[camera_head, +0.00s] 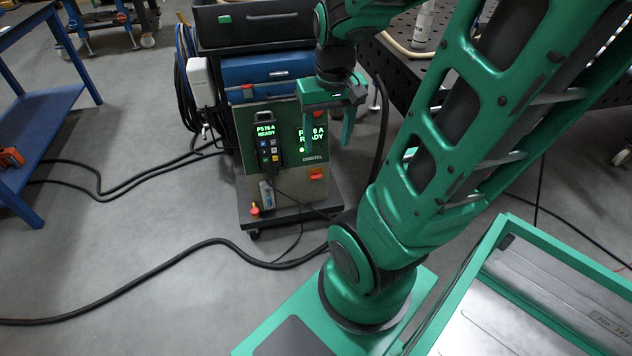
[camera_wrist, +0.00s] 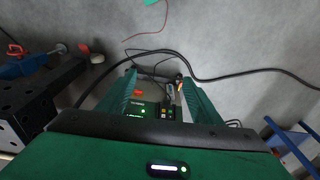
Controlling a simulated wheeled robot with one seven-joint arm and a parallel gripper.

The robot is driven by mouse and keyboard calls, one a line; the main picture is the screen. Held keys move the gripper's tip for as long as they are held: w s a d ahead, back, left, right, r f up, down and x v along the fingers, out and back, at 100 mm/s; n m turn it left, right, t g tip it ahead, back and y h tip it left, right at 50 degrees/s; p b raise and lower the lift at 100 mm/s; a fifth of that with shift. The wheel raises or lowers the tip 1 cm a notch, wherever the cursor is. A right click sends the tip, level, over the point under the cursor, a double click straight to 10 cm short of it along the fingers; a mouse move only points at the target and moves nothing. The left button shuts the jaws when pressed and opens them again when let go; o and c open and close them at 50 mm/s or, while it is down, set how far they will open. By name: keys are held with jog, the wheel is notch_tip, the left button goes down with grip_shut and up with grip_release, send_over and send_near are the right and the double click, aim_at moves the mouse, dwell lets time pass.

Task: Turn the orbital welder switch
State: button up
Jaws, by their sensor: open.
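The orbital welder (camera_head: 284,172) is a box with a green front panel on a cart, marked ORBITAL, with a lit green READY display. A red switch (camera_head: 316,174) sits low on the right of its panel. A red patch, probably this switch (camera_wrist: 138,93), shows near one finger in the wrist view. My gripper (camera_head: 328,130) is open and empty, its green fingers pointing down over the upper right of the panel. In the wrist view my gripper (camera_wrist: 160,78) spans the panel. Whether a finger touches the welder is unclear. Part of the display is behind a finger.
A handheld pendant (camera_head: 268,142) hangs on the panel's left. Black drawers (camera_head: 255,22) and a blue case (camera_head: 265,68) are stacked above. A perforated black table (camera_head: 400,62) stands right. Cables (camera_head: 180,250) cross the floor. A blue shelf (camera_head: 55,120) is far left.

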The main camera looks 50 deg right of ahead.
jog(key=w+d+f+t+h, duration=0.1)
jog(key=w+d+f, duration=0.3)
jog(key=w+f, duration=0.3)
jog(key=w+d+f+n+t, duration=0.15)
jog(key=w+d+f, duration=0.25)
jog(key=w, duration=0.5)
jog(key=w+d+f+m+t+h, duration=0.1)
jog(key=w+d+f+t, duration=0.1)
jog(key=w+d+f, duration=0.35)
jog(key=t+h, duration=0.2)
jog(key=t, duration=0.2)
send_near(316, 177)
jog(key=w+a+r, duration=0.5)
jog(key=w+r, duration=0.1)
jog(key=r, duration=0.4)
jog(key=s+d+f+t+h, duration=0.2)
jog(key=s+f+h, duration=0.1)
jog(key=s+f, duration=0.7)
jog(key=shift+m, duration=0.45)
jog(key=x, duration=0.8)
jog(key=f+x, duration=0.1)
jog(key=x, duration=0.3)
jog(key=shift+a+r, duration=0.1)
jog(key=shift+a, duration=0.2)
jog(key=c, duration=1.1)
